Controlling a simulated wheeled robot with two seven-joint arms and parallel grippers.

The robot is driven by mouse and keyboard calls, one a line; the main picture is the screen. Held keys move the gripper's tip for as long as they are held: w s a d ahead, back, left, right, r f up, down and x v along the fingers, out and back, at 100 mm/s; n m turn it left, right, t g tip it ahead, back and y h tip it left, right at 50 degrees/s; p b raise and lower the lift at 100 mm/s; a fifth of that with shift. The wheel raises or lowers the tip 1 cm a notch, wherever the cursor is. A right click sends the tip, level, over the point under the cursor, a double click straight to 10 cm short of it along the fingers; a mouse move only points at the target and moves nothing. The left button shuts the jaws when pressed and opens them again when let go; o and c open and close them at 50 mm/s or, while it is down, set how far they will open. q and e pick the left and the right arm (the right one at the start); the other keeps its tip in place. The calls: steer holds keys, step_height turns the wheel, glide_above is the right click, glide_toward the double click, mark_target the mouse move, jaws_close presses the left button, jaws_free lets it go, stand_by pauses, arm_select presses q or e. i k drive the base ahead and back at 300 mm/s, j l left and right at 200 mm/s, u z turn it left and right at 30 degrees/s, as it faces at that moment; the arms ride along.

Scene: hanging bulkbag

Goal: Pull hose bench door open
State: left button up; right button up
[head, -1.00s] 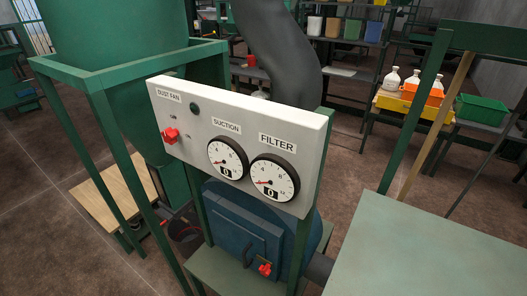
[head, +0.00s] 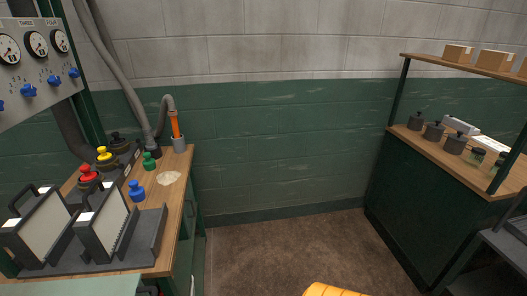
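A wooden-topped bench (head: 172,215) with a grey hose (head: 106,75) running down to it stands at the left. I take it for the hose bench, though I cannot be sure. Its dark green side (head: 189,245) shows only as a narrow strip, so no door face or handle can be made out. Neither of my grippers is in view.
A dark green cabinet (head: 400,205) with a wooden top and shelf stands at the right. Open brown floor (head: 285,245) lies between it and the bench. A yellow-orange rounded thing (head: 333,290) shows at the bottom edge. A gauge panel (head: 38,65) hangs at upper left.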

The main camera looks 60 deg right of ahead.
mark_target(189, 213)
steer(key=z, duration=1.3)
steer(key=i+l+z, duration=0.15)
steer(key=i+l, duration=1)
steer(key=i+j, duration=0.15)
steer(key=i, duration=0.15)
steer(key=i+j+z, duration=0.15)
steer(key=i, duration=0.2)
